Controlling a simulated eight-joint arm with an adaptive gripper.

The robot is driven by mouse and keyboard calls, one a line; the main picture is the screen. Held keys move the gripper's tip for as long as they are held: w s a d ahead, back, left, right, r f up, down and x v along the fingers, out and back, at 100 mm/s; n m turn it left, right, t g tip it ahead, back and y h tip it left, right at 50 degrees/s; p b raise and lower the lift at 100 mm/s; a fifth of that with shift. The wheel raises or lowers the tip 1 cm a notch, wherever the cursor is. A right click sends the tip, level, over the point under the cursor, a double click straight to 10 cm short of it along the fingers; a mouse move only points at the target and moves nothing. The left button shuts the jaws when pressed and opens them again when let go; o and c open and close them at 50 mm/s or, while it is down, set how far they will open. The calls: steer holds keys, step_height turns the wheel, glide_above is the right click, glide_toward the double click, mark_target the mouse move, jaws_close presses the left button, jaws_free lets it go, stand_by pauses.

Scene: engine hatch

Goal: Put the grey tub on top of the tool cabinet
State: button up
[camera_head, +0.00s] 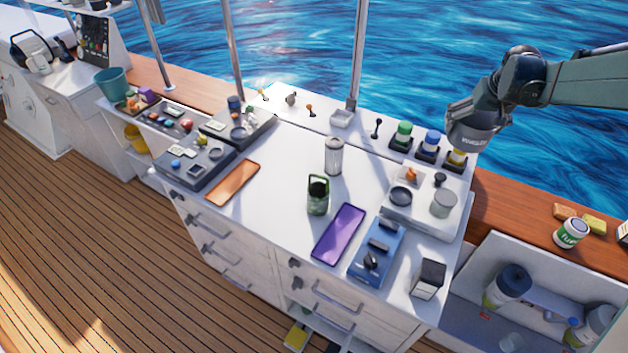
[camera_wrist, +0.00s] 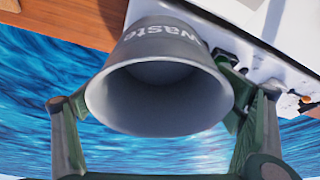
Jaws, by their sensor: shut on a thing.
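The grey tub (camera_head: 472,134) carries white lettering that reads "waste" in the wrist view. My gripper (camera_head: 474,113) is shut on the tub and holds it in the air, near the back right corner of the white drawer cabinet. In the wrist view the tub (camera_wrist: 184,42) has its open mouth towards the camera, looks empty, and sits between my two fingers. The white drawer cabinet (camera_head: 290,180) fills the middle of the head view. I cannot tell the tub's exact height above the cabinet.
A pole (camera_head: 357,50) rises behind.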

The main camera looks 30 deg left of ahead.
steer(key=s+a+n+y+p, duration=0.1)
steer(key=s+a+n, duration=0.1)
steer(key=s+a, duration=0.7)
steer(key=s+a+n+g+p, duration=0.1)
steer(key=s+a, duration=0.3)
steer(key=a, duration=0.9)
steer(key=s+a+n+y+p, duration=0.1)
steer(key=s+a+n, duration=0.1)
steer(key=s+a, duration=0.7)
steer(key=s+a+n+g+p, duration=0.1)
steer(key=s+a+n+p, duration=0.25)
steer(key=s+a, duration=1.8)
steer(key=shift+n+g, duration=0.3)
steer(key=shift+n, duration=0.25)
steer(key=shift+s+d+f, duration=0.25)
steer(key=shift+s+f, duration=0.1)
steer(key=shift+f, duration=0.45)
steer(key=shift+s+d+f, duration=0.3)
steer(key=shift+s+f, duration=0.05)
steer(key=shift+f, duration=0.5)
steer(key=shift+s+d+f, duration=0.25)
steer(key=shift+s+f, duration=0.1)
steer(key=shift+f, duration=0.45)
step_height(320, 180, down, 6)
steer(key=shift+f+b, duration=0.15)
steer(key=shift+b, duration=0.15)
